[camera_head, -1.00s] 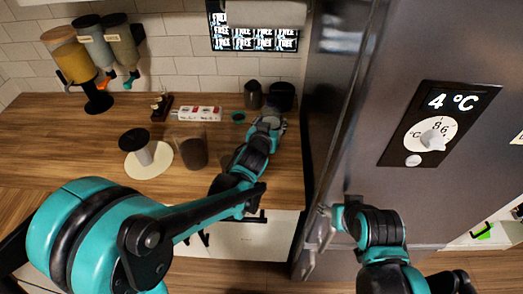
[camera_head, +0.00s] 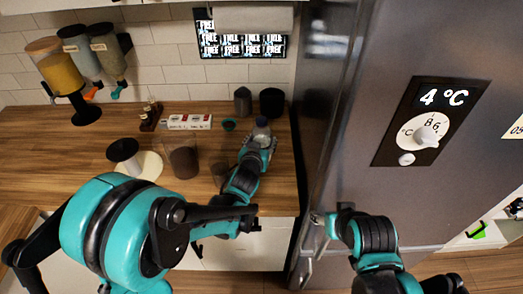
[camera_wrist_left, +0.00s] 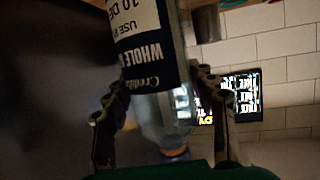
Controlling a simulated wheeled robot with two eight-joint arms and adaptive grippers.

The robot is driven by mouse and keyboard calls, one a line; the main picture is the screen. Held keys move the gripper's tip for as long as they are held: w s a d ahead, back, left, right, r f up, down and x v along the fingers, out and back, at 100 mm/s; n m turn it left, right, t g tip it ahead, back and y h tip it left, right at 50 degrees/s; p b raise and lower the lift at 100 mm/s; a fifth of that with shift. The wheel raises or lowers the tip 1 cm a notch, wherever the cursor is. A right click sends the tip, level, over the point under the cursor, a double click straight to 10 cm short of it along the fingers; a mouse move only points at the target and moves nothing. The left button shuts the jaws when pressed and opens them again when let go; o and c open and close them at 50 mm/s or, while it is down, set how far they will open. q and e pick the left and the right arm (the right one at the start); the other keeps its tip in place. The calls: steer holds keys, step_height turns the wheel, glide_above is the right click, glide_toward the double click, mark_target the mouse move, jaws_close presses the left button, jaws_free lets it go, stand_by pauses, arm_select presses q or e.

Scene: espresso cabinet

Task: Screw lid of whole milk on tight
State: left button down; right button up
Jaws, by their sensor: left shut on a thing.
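The whole milk bottle (camera_head: 262,135) is upright near the right end of the wooden counter, with a blue cap (camera_head: 261,121) at its top. My left gripper (camera_head: 257,150) is shut around the bottle. The left wrist view is upside down and shows the "WHOLE M…" label (camera_wrist_left: 150,45) between my two fingers. The cap (camera_wrist_left: 174,154) is a blurred blue and orange patch low in that view; its tightness cannot be told. My right gripper (camera_head: 312,240) is in front of the fridge, away from the bottle; its fingers are unclear.
The steel fridge (camera_head: 345,150) stands right of the counter (camera_head: 60,140). Two dark canisters (camera_head: 271,102) stand behind the bottle. A dark translucent container (camera_head: 184,160), a red-and-white box (camera_head: 188,121) and a white round base (camera_head: 147,166) are to the left.

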arm_select(q)
steer(key=shift+f+b, duration=0.75)
steer(key=shift+f, duration=1.15)
steer(key=shift+f, duration=0.1)
steer(key=c, duration=0.5)
jaws_free()
steer(key=shift+c, duration=0.2)
